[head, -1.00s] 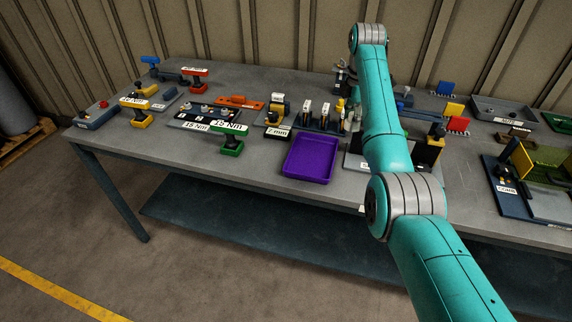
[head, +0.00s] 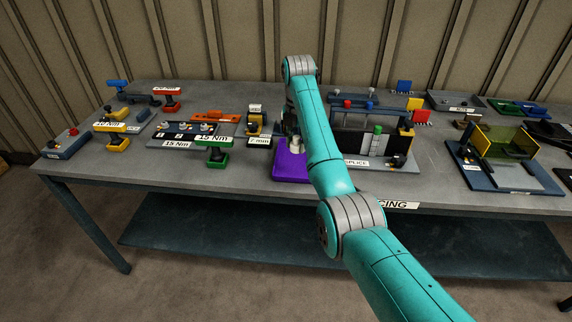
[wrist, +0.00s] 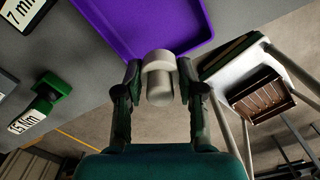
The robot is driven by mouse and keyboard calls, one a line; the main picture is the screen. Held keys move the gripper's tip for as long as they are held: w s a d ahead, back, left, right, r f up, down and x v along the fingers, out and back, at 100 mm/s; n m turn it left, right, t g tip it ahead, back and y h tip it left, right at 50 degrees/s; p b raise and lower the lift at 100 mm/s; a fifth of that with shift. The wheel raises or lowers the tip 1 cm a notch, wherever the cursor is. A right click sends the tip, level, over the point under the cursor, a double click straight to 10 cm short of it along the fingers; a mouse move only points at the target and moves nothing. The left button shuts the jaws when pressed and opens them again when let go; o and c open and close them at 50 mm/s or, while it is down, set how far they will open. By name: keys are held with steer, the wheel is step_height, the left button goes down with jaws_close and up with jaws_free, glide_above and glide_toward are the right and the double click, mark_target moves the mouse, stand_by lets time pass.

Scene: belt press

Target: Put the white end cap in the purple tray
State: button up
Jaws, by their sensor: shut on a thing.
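The white end cap (wrist: 159,88) is between the two fingers of my gripper (wrist: 160,70) in the wrist view. The gripper is shut on it. The purple tray (wrist: 128,22) lies just beyond the fingertips, and the cap overlaps its rim in the picture. In the head view the purple tray (head: 290,174) is partly hidden behind my arm. The pale cap (head: 296,143) shows over the tray's far part. I cannot tell how high the cap is above the tray floor. Most of the gripper is hidden behind my arm there.
A yellow-walled fixture (head: 505,150) stands farther right. Bare table lies at the front left.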

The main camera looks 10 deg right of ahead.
mark_target(296, 173)
step_height(296, 173, down, 10)
steer(key=shift+r, duration=0.15)
stand_by(0.4)
steer(key=o, duration=1)
